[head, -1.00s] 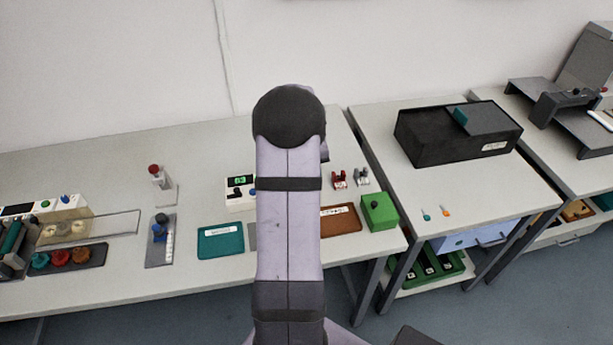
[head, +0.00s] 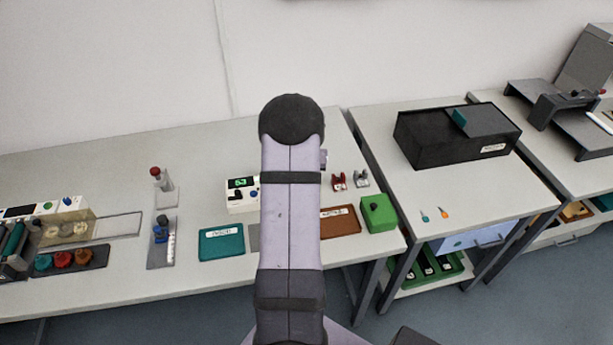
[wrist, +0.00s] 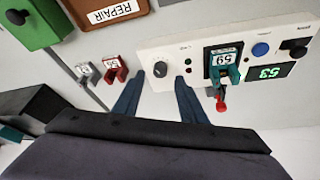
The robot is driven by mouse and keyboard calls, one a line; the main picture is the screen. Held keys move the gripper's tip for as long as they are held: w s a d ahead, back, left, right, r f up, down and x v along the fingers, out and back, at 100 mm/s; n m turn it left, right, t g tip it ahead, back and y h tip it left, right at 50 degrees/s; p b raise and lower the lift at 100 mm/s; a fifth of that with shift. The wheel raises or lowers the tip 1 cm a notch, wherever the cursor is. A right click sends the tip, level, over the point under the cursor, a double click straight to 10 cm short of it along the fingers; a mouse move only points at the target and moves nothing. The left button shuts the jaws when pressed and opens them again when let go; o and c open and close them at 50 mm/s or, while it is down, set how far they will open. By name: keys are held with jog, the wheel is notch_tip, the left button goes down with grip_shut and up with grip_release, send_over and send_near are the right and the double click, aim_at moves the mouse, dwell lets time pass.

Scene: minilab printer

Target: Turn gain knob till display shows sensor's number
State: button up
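A white instrument box (wrist: 205,52) lies across the upper wrist view; its left part shows in the head view (head: 236,208), the rest hidden by my arm. A dark round knob (wrist: 160,69) sits near its left end; its small label is unreadable, so I cannot confirm it is the gain knob. A teal sensor (wrist: 238,74) in a dark slot has a label that seems to read 59. The green display (wrist: 268,73) seems to read 53. My gripper (wrist: 159,78) is open, its two blue fingers apart with the knob between and just beyond their tips, no contact visible.
Red (wrist: 116,70) and grey (wrist: 86,72) clip-like parts stand left of the box. A brown REPAIR tray (wrist: 115,12) and a green box (wrist: 32,22) lie beyond. A red-tipped lever (wrist: 221,104) sticks out near the right finger. A second dark knob (wrist: 296,48) is at the box's right.

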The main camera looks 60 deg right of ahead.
jog(key=shift+p+x, duration=0.5)
jog(key=shift+x, duration=1.25)
grip_shut()
jog(key=shift+f+b, duration=0.15)
jog(key=shift+b, duration=0.25)
jog(key=shift+b, duration=0.35)
